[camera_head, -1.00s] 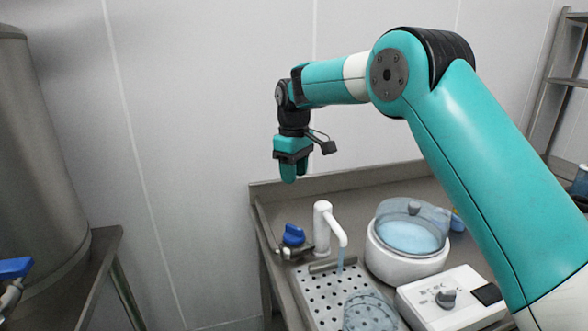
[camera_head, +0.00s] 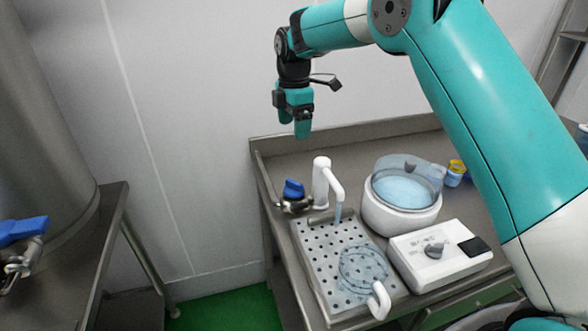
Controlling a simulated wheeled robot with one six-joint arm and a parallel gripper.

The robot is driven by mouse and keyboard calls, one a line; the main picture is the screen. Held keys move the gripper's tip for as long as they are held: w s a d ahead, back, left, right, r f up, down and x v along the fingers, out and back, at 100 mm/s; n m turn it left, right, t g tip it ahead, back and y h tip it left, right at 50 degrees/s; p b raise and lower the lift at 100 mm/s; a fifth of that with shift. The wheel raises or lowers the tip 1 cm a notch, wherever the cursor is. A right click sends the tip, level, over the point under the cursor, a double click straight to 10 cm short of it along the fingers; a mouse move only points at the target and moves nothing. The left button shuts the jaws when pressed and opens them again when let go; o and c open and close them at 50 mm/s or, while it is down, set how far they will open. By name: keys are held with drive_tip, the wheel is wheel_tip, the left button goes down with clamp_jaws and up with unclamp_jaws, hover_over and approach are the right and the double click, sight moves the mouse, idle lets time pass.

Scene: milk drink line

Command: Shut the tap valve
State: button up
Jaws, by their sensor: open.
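The tap has a white curved spout (camera_head: 324,182) at the back left of the metal bench. A blue valve handle (camera_head: 293,188) sits on a metal fitting just left of the spout. My gripper (camera_head: 302,130) points down, open and empty, above and apart from the blue handle and the spout. A second blue valve handle (camera_head: 22,230) is at the far left, on a metal fitting by the large tank.
A perforated drip tray (camera_head: 312,240) holds a clear jug (camera_head: 362,268) with a white handle. To the right stand a white round basin (camera_head: 400,215) with a clear lid and a white control box (camera_head: 440,255). A steel tank (camera_head: 40,120) stands left.

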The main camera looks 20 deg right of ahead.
drive_tip(key=n, duration=0.4)
drive_tip(key=n+p, duration=0.2)
drive_tip(key=p, duration=0.4)
approach(294, 182)
wheel_tip(294, 182, down, 10)
drive_tip(key=shift+w+r, duration=0.1)
drive_tip(key=c, duration=0.9)
